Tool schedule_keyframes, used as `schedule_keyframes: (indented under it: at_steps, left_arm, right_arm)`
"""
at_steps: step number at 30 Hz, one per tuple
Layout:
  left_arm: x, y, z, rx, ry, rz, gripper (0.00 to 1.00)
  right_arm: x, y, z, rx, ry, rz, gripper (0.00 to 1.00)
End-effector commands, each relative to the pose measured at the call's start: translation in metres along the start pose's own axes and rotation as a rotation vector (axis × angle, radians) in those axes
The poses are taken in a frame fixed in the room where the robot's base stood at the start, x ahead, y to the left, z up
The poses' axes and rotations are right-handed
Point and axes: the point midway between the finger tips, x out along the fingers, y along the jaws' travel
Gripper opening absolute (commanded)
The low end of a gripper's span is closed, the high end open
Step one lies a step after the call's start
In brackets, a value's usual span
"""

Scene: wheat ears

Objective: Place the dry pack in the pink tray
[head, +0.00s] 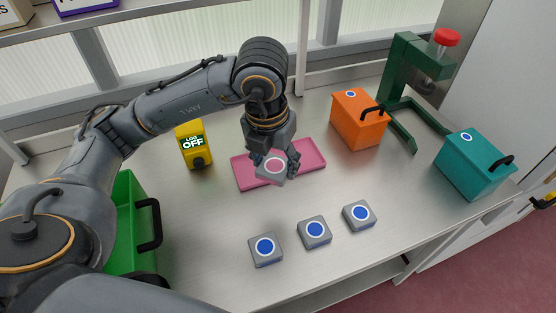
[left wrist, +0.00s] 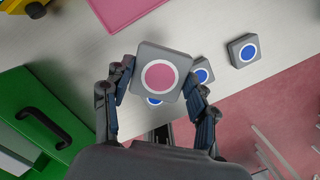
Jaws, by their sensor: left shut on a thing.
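My left gripper (head: 268,160) is shut on a grey square pack with a pink disc ringed in white (head: 273,168), which I take as the dry pack. In the left wrist view the pack (left wrist: 161,72) sits between the two fingers of my left gripper (left wrist: 158,88). The pink tray (head: 308,153) lies flat on the table; in the head view the held pack overlaps its middle and appears raised above it. A corner of the tray (left wrist: 122,10) shows at the top of the left wrist view. My right gripper is in neither view.
Three grey packs with blue discs (head: 265,248) (head: 314,232) (head: 359,215) stand in front of the tray. A yellow device (head: 194,143) reads "LOG OFF". A green bin (head: 125,215), an orange box (head: 358,121), a teal box (head: 474,165) and a green press (head: 402,75) stand around.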

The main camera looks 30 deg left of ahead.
Motion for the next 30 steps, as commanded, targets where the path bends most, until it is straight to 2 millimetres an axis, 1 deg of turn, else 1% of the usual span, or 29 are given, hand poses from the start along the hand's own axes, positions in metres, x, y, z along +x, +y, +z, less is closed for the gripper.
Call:
schedule_keyframes:
  at_steps: [4, 11, 15, 18, 21, 26, 30]
  left_arm:
    - [0.013, 0.012, 0.023, -0.014, 0.006, 0.004, 0.25]
    - [0.045, 0.033, 0.072, -0.011, 0.007, 0.003, 0.25]
    - [0.077, 0.041, 0.088, -0.007, 0.008, 0.003, 0.25]
    - [0.094, 0.045, 0.097, -0.006, 0.005, 0.002, 0.25]
    - [0.104, 0.048, 0.103, -0.005, 0.002, 0.001, 0.25]
    - [0.112, 0.050, 0.107, -0.004, 0.002, 0.001, 0.25]
    - [0.130, 0.051, 0.106, -0.004, 0.006, 0.001, 0.25]
  right_arm:
    - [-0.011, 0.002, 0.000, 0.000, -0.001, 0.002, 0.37]
    - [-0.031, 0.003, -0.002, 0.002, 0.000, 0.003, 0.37]
    - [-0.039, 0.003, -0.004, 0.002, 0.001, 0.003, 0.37]
    - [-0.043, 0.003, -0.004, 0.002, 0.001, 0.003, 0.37]
    - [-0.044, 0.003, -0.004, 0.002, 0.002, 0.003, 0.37]
    - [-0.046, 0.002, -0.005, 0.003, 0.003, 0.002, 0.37]
    - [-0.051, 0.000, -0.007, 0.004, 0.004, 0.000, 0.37]
